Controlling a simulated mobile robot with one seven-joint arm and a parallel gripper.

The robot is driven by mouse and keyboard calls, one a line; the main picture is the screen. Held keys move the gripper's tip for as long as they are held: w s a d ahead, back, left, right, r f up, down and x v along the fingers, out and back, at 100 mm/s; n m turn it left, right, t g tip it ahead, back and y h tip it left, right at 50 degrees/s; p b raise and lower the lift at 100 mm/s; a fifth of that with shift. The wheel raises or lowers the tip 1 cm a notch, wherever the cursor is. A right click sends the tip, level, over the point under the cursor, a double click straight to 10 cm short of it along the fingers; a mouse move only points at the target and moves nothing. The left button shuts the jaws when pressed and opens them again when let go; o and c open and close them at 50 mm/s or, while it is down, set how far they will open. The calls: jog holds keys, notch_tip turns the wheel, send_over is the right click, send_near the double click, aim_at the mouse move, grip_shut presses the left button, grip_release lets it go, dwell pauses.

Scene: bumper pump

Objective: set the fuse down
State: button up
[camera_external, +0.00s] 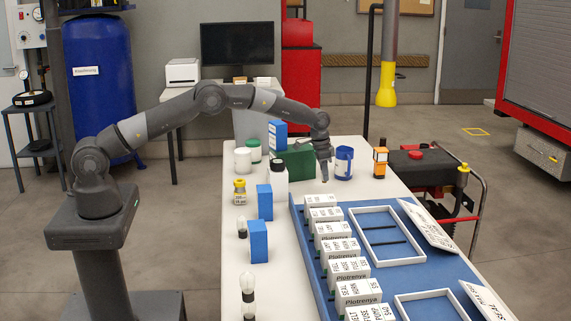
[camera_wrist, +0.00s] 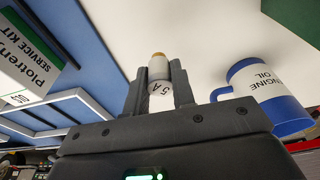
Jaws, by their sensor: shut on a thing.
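The fuse (camera_wrist: 160,68) is a small white cylinder with a brass-coloured end and the mark "5 A". My gripper (camera_wrist: 159,88) is shut on it, with one dark finger on each side. In the external view, my gripper (camera_external: 325,179) points down over the white table (camera_external: 243,297), near the far end of the blue tray (camera_external: 314,282). The fuse is too small to make out there. A gap between the fuse and the table cannot be judged clearly.
A blue-and-white engine oil mug (camera_external: 344,163) stands close right of my gripper, with an orange bottle (camera_external: 380,162) beyond. A green box (camera_external: 297,160) and a white jar (camera_external: 278,178) stand left. Several white kit boxes (camera_external: 323,216) line the tray. White table shows around my gripper.

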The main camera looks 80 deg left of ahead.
jog(key=shift+w+a+f, duration=0.25)
jog(key=shift+a+f, duration=0.35)
jog(key=shift+a, duration=0.2)
jog(key=shift+f, duration=1.85)
jog(key=shift+f, duration=0.15)
jog(key=o, duration=1)
